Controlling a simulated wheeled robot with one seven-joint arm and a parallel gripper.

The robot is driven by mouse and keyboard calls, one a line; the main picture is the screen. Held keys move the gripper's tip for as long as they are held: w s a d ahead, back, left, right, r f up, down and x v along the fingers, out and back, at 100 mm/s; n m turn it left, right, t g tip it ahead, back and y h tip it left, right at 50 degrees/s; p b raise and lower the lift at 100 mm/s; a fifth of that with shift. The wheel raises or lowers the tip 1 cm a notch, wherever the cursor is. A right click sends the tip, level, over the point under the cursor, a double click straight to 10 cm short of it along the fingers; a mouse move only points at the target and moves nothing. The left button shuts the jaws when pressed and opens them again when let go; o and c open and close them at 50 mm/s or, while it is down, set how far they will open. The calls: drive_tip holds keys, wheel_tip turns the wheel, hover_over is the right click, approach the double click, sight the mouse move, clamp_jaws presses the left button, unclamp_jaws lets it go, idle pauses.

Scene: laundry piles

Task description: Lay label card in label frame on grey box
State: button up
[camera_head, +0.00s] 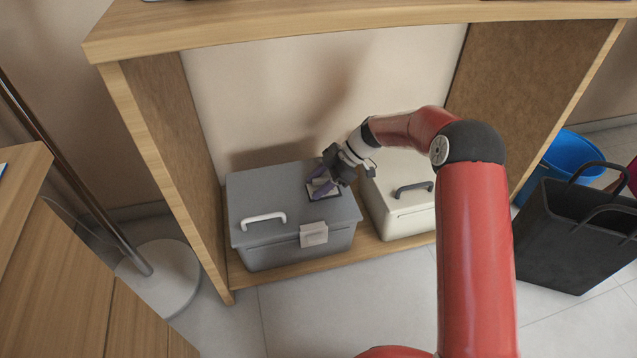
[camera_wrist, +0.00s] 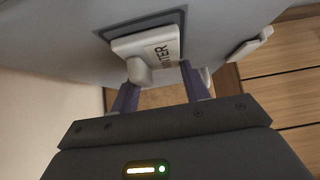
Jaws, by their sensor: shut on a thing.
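The label card (camera_wrist: 150,46) is white, with dark lettering that seems to read WINTER and a rounded white knob (camera_wrist: 138,72). My gripper (camera_head: 327,184) has purple fingers and is shut on the card; its fingers show in the wrist view (camera_wrist: 160,80). The grey box (camera_head: 267,200) stands on the low shelf at left. The dark label frame (camera_head: 310,194) is on its lid, right of the lid handle. The card is over the frame, overlapping one edge in the wrist view. I cannot tell whether it touches. The fingers partly hide the card in the head view.
A cream box (camera_head: 405,212) with a dark handle stands to the right of the grey box. The wooden shelf unit (camera_head: 160,130) encloses both, with its top above. A black bag (camera_head: 560,240) and a blue bucket (camera_head: 570,152) stand at right. A lamp base (camera_head: 160,275) is at left.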

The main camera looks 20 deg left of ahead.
drive_tip(key=shift+f, duration=0.15)
drive_tip(key=o, duration=1)
drive_tip(key=shift+o, duration=0.2)
drive_tip(key=shift+r, duration=0.3)
drive_tip(key=p+v, duration=0.2)
drive_tip(key=v, duration=0.9)
drive_tip(key=s+d+r+m+t+h, duration=0.25)
drive_tip(key=s+d+r+m, duration=0.35)
drive_tip(key=r, duration=0.3)
drive_tip(key=s+d+r+m+t+h, duration=0.2)
drive_tip(key=s+d+r+m+t, duration=0.2)
drive_tip(key=s+d+m, duration=0.5)
drive_tip(key=s+d+r+m+t+h, duration=0.3)
drive_tip(key=s+d+m, duration=0.6)
drive_tip(key=s, duration=0.8)
drive_tip(key=d+r, duration=0.1)
drive_tip(key=d, duration=0.2)
drive_tip(key=shift+d+t, duration=0.25)
drive_tip(key=shift+t, duration=0.1)
